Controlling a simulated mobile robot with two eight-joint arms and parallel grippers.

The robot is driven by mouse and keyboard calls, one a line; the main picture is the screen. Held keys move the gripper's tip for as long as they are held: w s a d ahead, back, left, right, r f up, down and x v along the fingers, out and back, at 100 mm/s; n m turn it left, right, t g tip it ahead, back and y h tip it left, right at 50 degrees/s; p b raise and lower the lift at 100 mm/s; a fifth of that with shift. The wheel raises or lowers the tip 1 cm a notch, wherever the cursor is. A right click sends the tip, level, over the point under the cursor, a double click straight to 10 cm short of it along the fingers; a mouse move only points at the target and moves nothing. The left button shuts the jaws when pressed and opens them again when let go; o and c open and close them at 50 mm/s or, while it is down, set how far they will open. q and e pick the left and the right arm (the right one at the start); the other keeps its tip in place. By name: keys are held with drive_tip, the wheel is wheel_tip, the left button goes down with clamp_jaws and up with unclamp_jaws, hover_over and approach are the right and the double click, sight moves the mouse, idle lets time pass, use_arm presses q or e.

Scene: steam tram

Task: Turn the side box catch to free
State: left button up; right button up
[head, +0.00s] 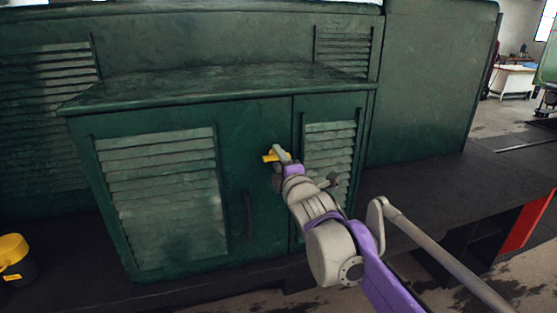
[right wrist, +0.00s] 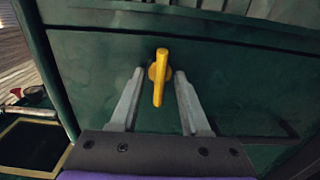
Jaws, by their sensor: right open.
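The side box (head: 232,180) is a dark green cabinet with louvred panels, and it also shows in the right wrist view (right wrist: 90,60). Its yellow catch (head: 268,157) is on the front face between the two louvred panels, partly hidden by my right gripper (head: 282,156). In the right wrist view the catch (right wrist: 160,80) is a narrow yellow bar on a round base, lying lengthwise between the fingers of my right gripper (right wrist: 159,73). The fingers are open, with a visible gap on each side of the bar. My left gripper is out of view.
A dark upright handle (head: 248,215) is on the box front below the catch. A black container with a yellow lid (head: 13,252) stands at the far left. Dark decking (head: 440,190) runs along the box's right side, with a red panel (head: 525,222) at its edge.

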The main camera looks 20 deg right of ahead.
clamp_jaws()
drive_tip(key=shift+m, duration=0.3)
idle(0.3)
drive_tip(key=m, duration=1.2)
drive_tip(key=shift+m, duration=0.3)
drive_tip(key=m+b, duration=0.1)
drive_tip(key=m, duration=0.3)
drive_tip(key=shift+m, duration=0.3)
